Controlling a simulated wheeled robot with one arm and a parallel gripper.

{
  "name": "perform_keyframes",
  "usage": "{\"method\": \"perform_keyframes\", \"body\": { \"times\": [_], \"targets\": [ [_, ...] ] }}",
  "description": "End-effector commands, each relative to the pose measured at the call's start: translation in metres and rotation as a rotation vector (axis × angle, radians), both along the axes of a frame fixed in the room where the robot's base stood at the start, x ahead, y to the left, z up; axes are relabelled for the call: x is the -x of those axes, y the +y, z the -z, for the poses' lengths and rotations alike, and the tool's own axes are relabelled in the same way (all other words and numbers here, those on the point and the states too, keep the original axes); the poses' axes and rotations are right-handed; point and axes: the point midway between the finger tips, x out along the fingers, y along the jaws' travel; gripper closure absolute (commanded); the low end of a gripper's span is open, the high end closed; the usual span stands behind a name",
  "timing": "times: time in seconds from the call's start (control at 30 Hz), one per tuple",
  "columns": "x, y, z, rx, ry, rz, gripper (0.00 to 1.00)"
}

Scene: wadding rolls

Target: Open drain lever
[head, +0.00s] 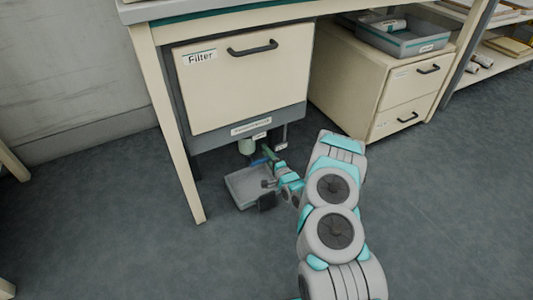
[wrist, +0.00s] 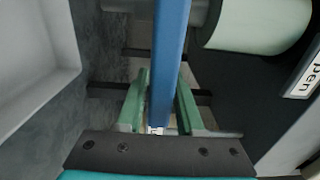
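The blue drain lever (wrist: 168,60) runs down the middle of the wrist view, between the two green fingers of my gripper (wrist: 163,95). The fingertips lie against both its sides, with no clear gap, so my gripper looks shut on it. In the head view my gripper (head: 272,170) is low under the filter cabinet (head: 247,80), and the blue lever (head: 258,162) shows as a small piece beside it. A pale green drain pipe (head: 246,146) hangs from the cabinet's underside; it also shows at upper right in the wrist view (wrist: 255,22). My gripper partly hides the lever.
A grey tray (head: 243,188) sits on the floor under the pipe, close to my gripper. A table leg (head: 180,150) stands to the left. A drawer unit (head: 365,85) with a grey bin (head: 405,42) on top is at right. The floor at left is clear.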

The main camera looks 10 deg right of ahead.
Motion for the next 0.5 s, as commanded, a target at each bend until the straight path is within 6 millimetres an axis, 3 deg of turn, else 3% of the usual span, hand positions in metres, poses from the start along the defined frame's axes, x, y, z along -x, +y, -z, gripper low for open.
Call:
{"method": "perform_keyframes", "body": {
  "times": [0.03, 0.3, 0.5],
  "targets": [
    [0.0, -0.0001, 0.0, 0.0, 0.0, 0.0, 0.71],
    [0.0001, 0.0, 0.0002, 0.0, 0.0, 0.0, 1.0],
    [0.0002, -0.0001, 0.0005, 0.0, 0.001, 0.0, 1.0]
  ]
}}
